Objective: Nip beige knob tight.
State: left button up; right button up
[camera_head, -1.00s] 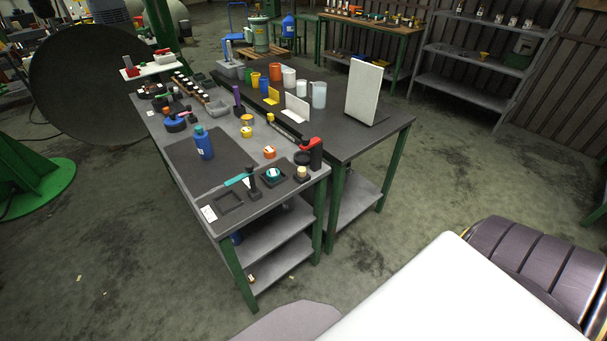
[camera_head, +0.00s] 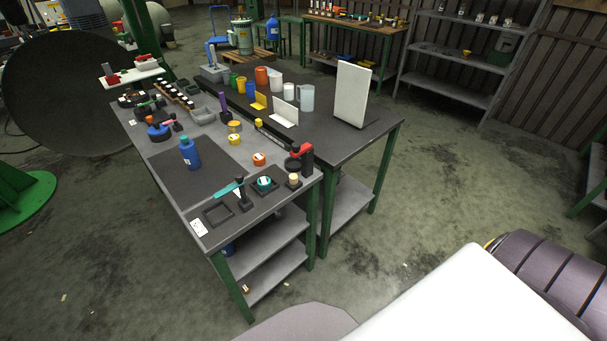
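The beige knob (camera_head: 293,179) is a small pale piece. It sits on a small black block near the front right corner of the near workbench (camera_head: 205,234). To its left is a teal round part (camera_head: 264,183) in a black square holder. A black upright post with a teal-handled tool (camera_head: 229,189) stands further left. Neither gripper is in view, and nothing is touching the knob. How tight the knob is cannot be seen.
A red and black device (camera_head: 304,157) stands just behind the knob. A blue bottle (camera_head: 190,154) stands on the dark mat. An orange-lidded jar (camera_head: 259,159) is nearby. A second table with cups and a white board (camera_head: 350,95) adjoins.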

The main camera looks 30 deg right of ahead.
aim_at(293, 178)
jog(key=i+z, duration=0.15)
jog(key=z, duration=0.2)
jog(key=i+z, duration=0.15)
jog(key=z, duration=0.2)
jog(key=i+j+z, duration=0.15)
jog(key=z, duration=0.2)
